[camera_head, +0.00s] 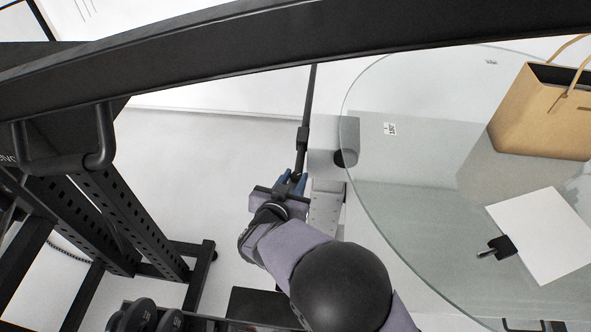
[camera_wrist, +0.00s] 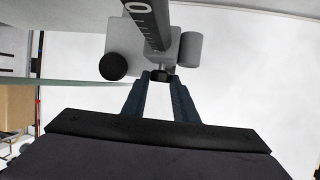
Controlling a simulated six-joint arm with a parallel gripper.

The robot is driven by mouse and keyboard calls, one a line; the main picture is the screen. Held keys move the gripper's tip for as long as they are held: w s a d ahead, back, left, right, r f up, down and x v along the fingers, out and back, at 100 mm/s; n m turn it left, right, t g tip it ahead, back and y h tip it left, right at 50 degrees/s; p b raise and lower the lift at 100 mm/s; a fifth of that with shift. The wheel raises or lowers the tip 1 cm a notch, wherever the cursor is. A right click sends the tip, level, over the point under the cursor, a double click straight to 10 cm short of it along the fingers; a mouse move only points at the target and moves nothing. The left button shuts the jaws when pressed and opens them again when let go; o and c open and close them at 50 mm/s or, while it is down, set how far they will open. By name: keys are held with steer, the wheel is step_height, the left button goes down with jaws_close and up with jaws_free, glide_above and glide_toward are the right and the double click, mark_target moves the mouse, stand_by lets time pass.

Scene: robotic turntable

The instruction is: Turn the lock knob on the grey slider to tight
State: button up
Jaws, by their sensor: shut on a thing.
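The grey slider (camera_wrist: 124,38) is at the top of the wrist view, with a black ruler bar (camera_wrist: 149,22) marked 0 in front of it. A small dark lock knob (camera_wrist: 161,75) sticks out from the slider toward me. My gripper (camera_wrist: 161,82) has its blue fingers on either side of this knob and is shut on it. In the head view my gripper (camera_head: 291,180) is at the lower end of a dark upright bar (camera_head: 307,105), beside the glass tabletop, and the knob is hidden there. I see no mark that shows whether it is tight.
A round black part (camera_wrist: 113,66) and a grey cylinder (camera_wrist: 190,49) flank the knob. The round glass tabletop (camera_head: 415,165) is just right of my arm, bearing a paper bag (camera_head: 540,110) and a white sheet (camera_head: 545,235) with a black clip (camera_head: 497,248). A black rack (camera_head: 125,215) stands left.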

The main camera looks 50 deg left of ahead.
steer(key=shift+s+a+r+m+t+h+p, duration=0.1)
steer(key=shift+m+t+h+p, duration=0.2)
steer(key=shift+m+h, duration=0.1)
steer(key=shift+s+a+r+m+t+h+p, duration=0.1)
steer(key=shift+m+t+h+p, duration=0.1)
steer(key=shift+m+t+h, duration=0.15)
steer(key=shift+a+f+m+t+h+b, duration=0.1)
steer(key=shift+f+m+t+h+b, duration=0.1)
steer(key=shift+m+h, duration=0.35)
steer(key=shift+f+m+t+h+b, duration=0.1)
steer(key=shift+m+t+h, duration=0.05)
steer(key=shift+m+h, duration=0.35)
steer(key=m+h+b, duration=0.2)
steer(key=shift+a+f+h+b, duration=0.1)
steer(key=shift+a+h+b, duration=0.05)
steer(key=shift+h+b, duration=0.2)
steer(key=shift+t+b, duration=0.3)
steer(key=shift+b, duration=0.05)
steer(key=shift+m+h+b, duration=0.55)
steer(key=shift+m+b, duration=0.05)
steer(key=shift+a+r+b, duration=0.1)
steer(key=shift+r+b, duration=0.2)
steer(key=o, duration=1.1)
steer(key=shift+w, duration=0.1)
steer(key=shift+c, duration=0.2)
